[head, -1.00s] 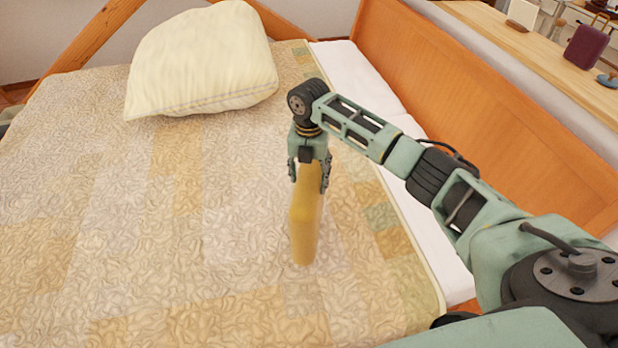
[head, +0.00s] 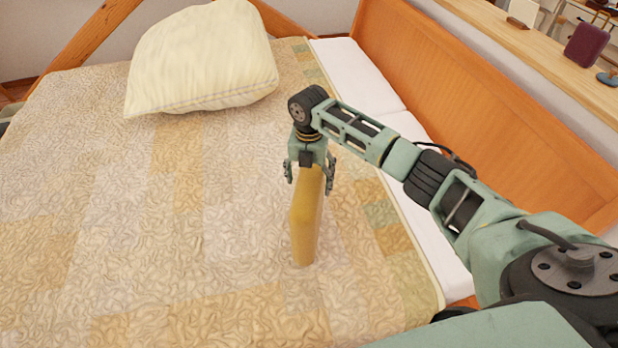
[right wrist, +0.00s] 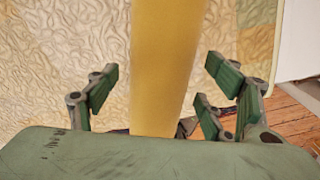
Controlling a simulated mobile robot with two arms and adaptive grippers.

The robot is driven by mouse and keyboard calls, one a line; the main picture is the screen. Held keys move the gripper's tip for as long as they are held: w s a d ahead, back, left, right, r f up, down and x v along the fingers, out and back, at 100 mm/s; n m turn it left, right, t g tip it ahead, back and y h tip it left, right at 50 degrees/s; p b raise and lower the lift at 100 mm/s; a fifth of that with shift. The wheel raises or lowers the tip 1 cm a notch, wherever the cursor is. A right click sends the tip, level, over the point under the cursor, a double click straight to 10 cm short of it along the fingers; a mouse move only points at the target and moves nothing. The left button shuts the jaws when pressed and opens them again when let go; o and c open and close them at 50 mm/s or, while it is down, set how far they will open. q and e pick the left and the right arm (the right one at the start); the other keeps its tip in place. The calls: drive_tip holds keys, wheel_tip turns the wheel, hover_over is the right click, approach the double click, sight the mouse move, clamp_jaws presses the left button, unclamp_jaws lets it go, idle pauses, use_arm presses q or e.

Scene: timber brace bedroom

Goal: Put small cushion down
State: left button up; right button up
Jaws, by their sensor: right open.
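The small cushion (head: 306,222) is yellow and stands upright on its edge on the bed's quilt (head: 90,200). My right gripper (head: 310,180) is just above it, with its fingers apart on either side of the cushion's top. In the right wrist view the cushion (right wrist: 165,60) runs between the open fingers (right wrist: 160,95), with gaps visible on both sides. The cushion's lower edge appears to rest on the quilt. My left gripper is not in view.
A large cream pillow (head: 200,60) lies at the back left of the bed. A wooden headboard (head: 490,120) runs along the right, with a shelf (head: 560,62) holding small objects behind it. The quilt left of the cushion is clear.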

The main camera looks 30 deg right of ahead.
wheel_tip(320, 180, up, 12)
drive_tip(key=b, duration=0.1)
drive_tip(key=shift+r+b, duration=0.15)
drive_tip(key=shift+b, duration=0.25)
